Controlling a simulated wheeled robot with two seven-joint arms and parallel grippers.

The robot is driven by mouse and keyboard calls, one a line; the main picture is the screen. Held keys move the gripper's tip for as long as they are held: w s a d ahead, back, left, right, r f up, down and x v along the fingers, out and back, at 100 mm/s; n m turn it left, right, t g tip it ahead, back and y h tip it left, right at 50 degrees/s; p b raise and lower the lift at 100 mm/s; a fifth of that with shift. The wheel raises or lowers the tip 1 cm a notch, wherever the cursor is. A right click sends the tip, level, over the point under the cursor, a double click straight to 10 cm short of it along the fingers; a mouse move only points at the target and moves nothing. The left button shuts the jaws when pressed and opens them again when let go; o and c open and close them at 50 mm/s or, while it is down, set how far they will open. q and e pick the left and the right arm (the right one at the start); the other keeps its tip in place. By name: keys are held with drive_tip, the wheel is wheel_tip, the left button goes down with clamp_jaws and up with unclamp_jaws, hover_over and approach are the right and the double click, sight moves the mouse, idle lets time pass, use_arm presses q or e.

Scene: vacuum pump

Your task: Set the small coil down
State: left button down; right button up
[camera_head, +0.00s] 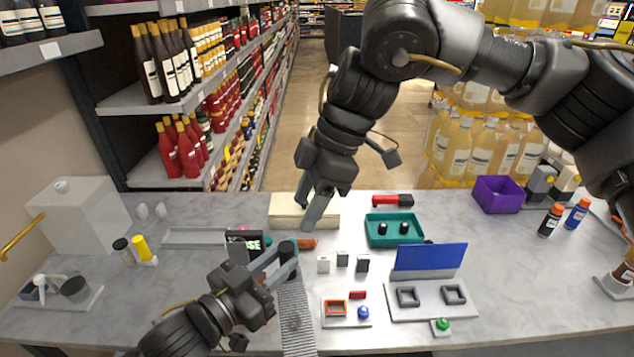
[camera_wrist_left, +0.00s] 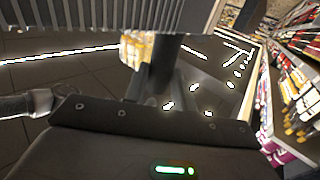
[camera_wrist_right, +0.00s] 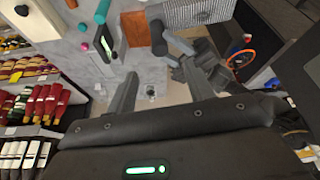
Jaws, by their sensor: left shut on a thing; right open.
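My left gripper (camera_head: 281,263) is low over the front middle of the counter, shut on a dark upright cylinder (camera_head: 287,247), which I take to be the small coil. The cylinder also shows between the fingers in the left wrist view (camera_wrist_left: 155,65). Its lower end is partly hidden by the fingers, so I cannot tell whether it touches the counter. My right gripper (camera_head: 312,218) is open and empty above the counter, behind the left one. Its spread fingers show in the right wrist view (camera_wrist_right: 157,85).
A grey ribbed strip (camera_head: 296,318) lies just right of my left gripper. Small blocks (camera_head: 342,259), a green tray (camera_head: 380,238), a white fixture with a blue panel (camera_head: 430,258) and a purple bin (camera_head: 497,193) stand farther right. The counter's left part has clear room.

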sight(287, 245)
drive_tip(key=x, duration=0.8)
drive_tip(key=c, duration=1.1)
use_arm(q)
drive_tip(key=c, duration=1.1)
unclamp_jaws()
use_arm(e)
drive_tip(key=shift+r, duration=0.1)
clamp_jaws()
use_arm(q)
drive_tip(key=shift+a, duration=0.15)
